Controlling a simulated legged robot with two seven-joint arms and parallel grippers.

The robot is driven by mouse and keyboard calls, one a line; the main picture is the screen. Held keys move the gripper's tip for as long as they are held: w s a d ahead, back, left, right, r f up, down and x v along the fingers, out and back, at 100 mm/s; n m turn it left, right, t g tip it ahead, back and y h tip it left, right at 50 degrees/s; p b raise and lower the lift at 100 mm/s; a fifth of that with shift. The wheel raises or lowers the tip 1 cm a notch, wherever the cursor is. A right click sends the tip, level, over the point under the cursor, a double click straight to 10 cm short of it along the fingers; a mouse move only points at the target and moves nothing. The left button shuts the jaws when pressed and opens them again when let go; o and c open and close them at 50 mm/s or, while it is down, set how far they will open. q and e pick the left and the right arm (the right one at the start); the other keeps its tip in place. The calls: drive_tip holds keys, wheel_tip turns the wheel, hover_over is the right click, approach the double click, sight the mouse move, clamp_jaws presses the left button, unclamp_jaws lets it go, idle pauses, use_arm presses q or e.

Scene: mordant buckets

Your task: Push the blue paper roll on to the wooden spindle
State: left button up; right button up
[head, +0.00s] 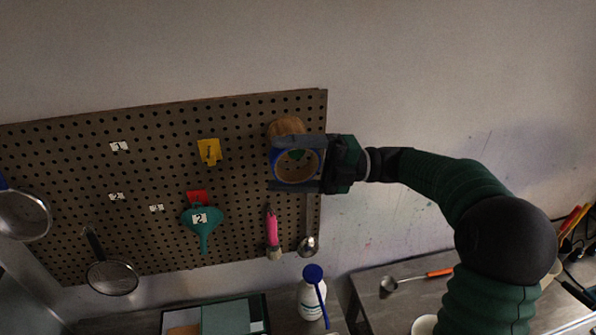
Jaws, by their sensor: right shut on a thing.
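The blue paper roll (275,162) is held in front of the pegboard near its upper right corner, its round open end facing me. My right gripper (294,164) is shut on the roll, with one dark finger above it and one below. A round wooden piece (287,127), which looks like the spindle, shows just above the upper finger. The rest of it is hidden, so I cannot tell whether the roll is around it. My left gripper is not in view.
The pegboard (60,170) carries a teal funnel (203,219), a pink-handled brush (272,226), a ladle (308,246) and strainers (111,278). Below stand a white bottle with a blue cap (311,298) and a green box (225,317). The wall above is clear.

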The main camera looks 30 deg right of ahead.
drive_tip(key=shift+w+a+f, duration=0.1)
drive_tip(key=shift+w+a, duration=0.05)
drive_tip(key=shift+w, duration=0.3)
drive_tip(key=shift+w+a+f, duration=0.1)
drive_tip(key=shift+w+a, duration=0.05)
drive_tip(key=shift+w, duration=0.25)
drive_tip(key=shift+s+d, duration=0.15)
drive_tip(key=shift+d, duration=0.4)
drive_tip(key=shift+v, duration=0.8)
drive_tip(key=shift+a+r, duration=0.1)
drive_tip(key=shift+a, duration=0.85)
drive_tip(key=shift+w+a+r+m, duration=0.1)
drive_tip(key=shift+w+a+m, duration=0.2)
drive_tip(key=shift+a, duration=0.2)
drive_tip(key=shift+s+d, duration=0.15)
drive_tip(key=shift+d, duration=0.4)
drive_tip(key=shift+a+b, duration=0.1)
drive_tip(key=shift+b, duration=0.35)
drive_tip(key=shift+r, duration=0.1)
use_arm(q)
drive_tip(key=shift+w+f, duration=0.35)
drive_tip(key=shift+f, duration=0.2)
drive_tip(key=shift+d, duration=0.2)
use_arm(e)
drive_tip(key=shift+d, duration=0.3)
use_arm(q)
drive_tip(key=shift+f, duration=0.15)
